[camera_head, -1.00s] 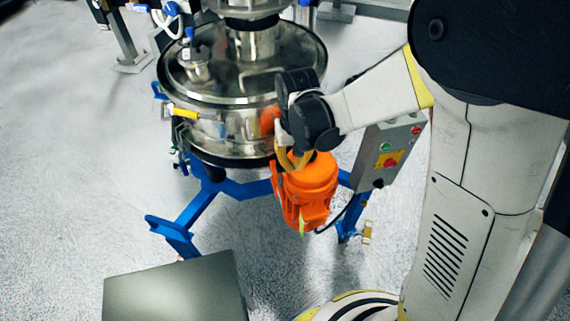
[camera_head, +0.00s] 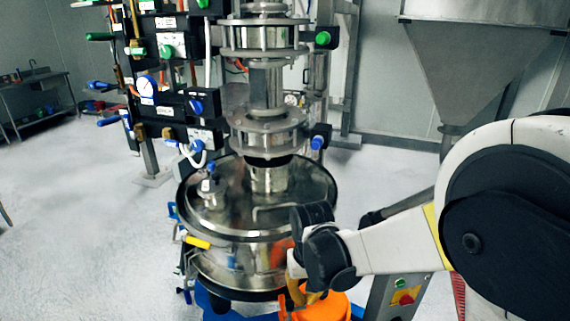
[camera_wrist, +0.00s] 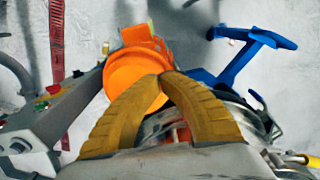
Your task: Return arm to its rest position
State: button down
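My gripper (camera_wrist: 166,76) shows in the wrist view as two ribbed yellow-brown fingers whose tips meet, with nothing seen between them. In the head view my arm reaches in from the right, and my wrist is in front of the right side of the round steel sifter (camera_head: 228,210). The fingers are partly seen low in that view, close to the orange motor (camera_head: 330,309). The motor also shows just beyond the fingertips in the wrist view (camera_wrist: 130,75). I cannot tell whether the fingers touch it.
A grey control box (camera_head: 404,297) stands right of the motor. Steel pipework (camera_head: 265,85) and a valve panel (camera_head: 165,45) rise above the sifter. A steel hopper (camera_head: 485,60) is at the back right. Blue legs (camera_wrist: 240,55) support the sifter. Floor at the left is open.

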jog(key=s+d+r+m+t+b, duration=0.2)
jog(key=s+d+r+t+b, duration=0.5)
jog(key=s+d, duration=0.4)
jog(key=shift+s+d+r+b, duration=0.3)
jog(key=shift+d+r+b, duration=0.1)
jog(key=shift+d, duration=0.75)
dwell(1.8)
